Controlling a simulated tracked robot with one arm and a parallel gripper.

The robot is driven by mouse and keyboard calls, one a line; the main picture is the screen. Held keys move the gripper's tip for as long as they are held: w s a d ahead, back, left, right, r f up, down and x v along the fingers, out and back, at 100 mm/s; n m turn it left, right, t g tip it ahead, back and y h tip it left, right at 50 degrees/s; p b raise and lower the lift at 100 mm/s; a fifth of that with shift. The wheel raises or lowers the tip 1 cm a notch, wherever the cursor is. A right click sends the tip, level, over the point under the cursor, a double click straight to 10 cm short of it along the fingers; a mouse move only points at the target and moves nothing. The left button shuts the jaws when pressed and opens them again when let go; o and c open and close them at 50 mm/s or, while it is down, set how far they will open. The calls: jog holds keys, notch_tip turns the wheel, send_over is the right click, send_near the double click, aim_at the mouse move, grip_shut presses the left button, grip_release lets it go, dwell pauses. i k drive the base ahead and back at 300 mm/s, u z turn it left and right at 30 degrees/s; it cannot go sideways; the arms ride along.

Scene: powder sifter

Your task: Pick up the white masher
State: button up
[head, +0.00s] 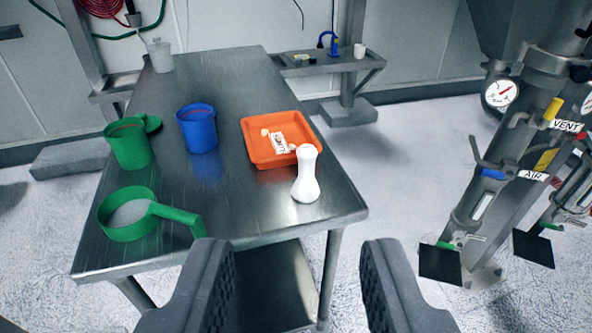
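The white masher (306,175) stands upright near the right front edge of the metal table, just in front of an orange tray. It has a narrow waist and a wider, rounded base. My gripper (296,260) is open, its two dark fingers wide apart at the bottom of the view. Nothing shows between the fingers except the table's edge, a lower shelf and the floor. The masher is ahead of the gripper, between the fingers' lines and apart from them.
On the metal table (235,215) are the orange tray (255,150) with small white items, a blue cup (198,130), a green cup (130,145), a green sieve with handle (127,225) and a clear container (160,57). Piping with gauges (500,93) stands at right.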

aim_at(305, 190)
jog(key=i, duration=0.9)
jog(key=z, duration=0.05)
